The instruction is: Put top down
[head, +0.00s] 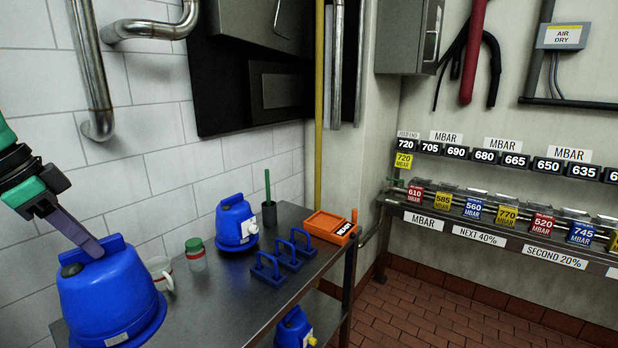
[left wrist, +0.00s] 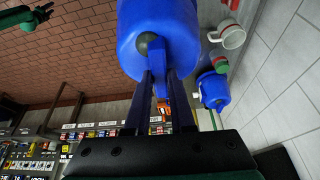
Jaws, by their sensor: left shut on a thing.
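My left gripper (head: 92,246) comes in from the left and is shut on the handle of a blue top (head: 110,298), a rounded housing with a wider rim and a dark knob. The left wrist view shows the top (left wrist: 158,30) beyond the two fingers (left wrist: 160,88), its handle between them. The top is roughly upright over the near left end of the steel table (head: 215,300). I cannot tell whether its rim touches the table. My right gripper is not clear; a green and black arm part (left wrist: 28,16) shows at the upper left of the wrist view.
Behind the top stand a white mug (head: 160,272), a green-lidded jar (head: 195,252) and another blue housing (head: 236,222). Blue handled blocks (head: 280,252) and an orange box (head: 328,226) are farther right. The table's front middle is clear. A blue unit (head: 293,328) sits below.

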